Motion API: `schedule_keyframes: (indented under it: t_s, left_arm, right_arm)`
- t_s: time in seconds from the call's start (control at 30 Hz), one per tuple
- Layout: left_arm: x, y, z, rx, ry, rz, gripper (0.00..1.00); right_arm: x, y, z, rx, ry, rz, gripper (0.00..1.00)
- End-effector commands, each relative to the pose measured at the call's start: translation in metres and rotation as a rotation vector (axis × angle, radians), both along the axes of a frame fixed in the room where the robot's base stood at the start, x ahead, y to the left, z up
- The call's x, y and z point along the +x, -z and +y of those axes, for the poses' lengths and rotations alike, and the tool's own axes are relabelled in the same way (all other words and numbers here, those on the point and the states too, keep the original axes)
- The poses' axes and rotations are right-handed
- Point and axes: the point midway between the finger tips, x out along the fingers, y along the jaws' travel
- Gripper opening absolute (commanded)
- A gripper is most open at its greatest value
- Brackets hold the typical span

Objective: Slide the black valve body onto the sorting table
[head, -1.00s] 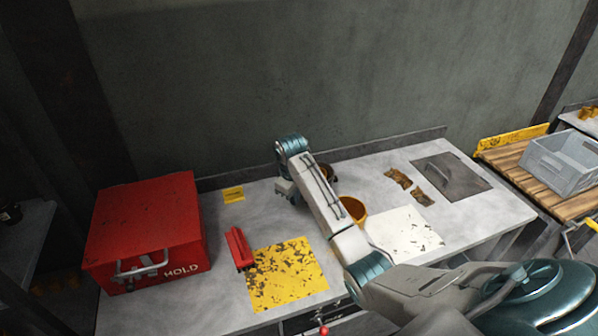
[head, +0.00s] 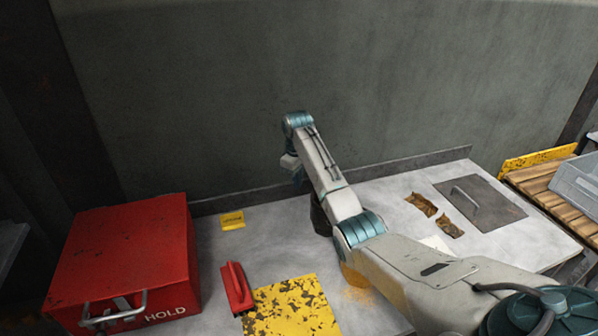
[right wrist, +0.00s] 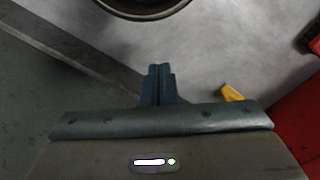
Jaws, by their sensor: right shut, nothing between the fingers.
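My right gripper (head: 297,175) is above the back of the grey-white table (head: 245,250), with its arm coming in from the right. In the right wrist view its fingers (right wrist: 158,84) are shut and empty. A dark, upright object (head: 320,218), which may be the black valve body, stands on the table just below and right of the gripper, partly hidden by my arm. In the right wrist view a dark round rim (right wrist: 145,10) shows at the top edge, cut off and apart from the fingertips. My left gripper is out of view.
Brown scraps (head: 420,204) and a grey hatch (head: 480,202) lie right.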

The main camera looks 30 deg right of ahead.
Motion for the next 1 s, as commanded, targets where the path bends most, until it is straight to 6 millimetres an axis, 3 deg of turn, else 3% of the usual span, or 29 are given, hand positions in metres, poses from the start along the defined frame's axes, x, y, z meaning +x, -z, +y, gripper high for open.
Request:
schedule_keyframes:
  t_s: [0.27, 0.6, 1.0]
  left_arm:
    - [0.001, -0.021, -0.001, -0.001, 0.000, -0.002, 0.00]
    - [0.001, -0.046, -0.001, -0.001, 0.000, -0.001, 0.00]
    - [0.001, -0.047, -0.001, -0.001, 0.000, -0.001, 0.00]
  right_arm:
    - [-0.001, 0.054, 0.001, 0.001, -0.001, 0.004, 0.00]
    - [-0.033, 0.050, -0.016, -0.001, 0.000, 0.000, 0.00]
    - [-0.036, 0.052, -0.018, -0.001, 0.000, 0.000, 0.00]
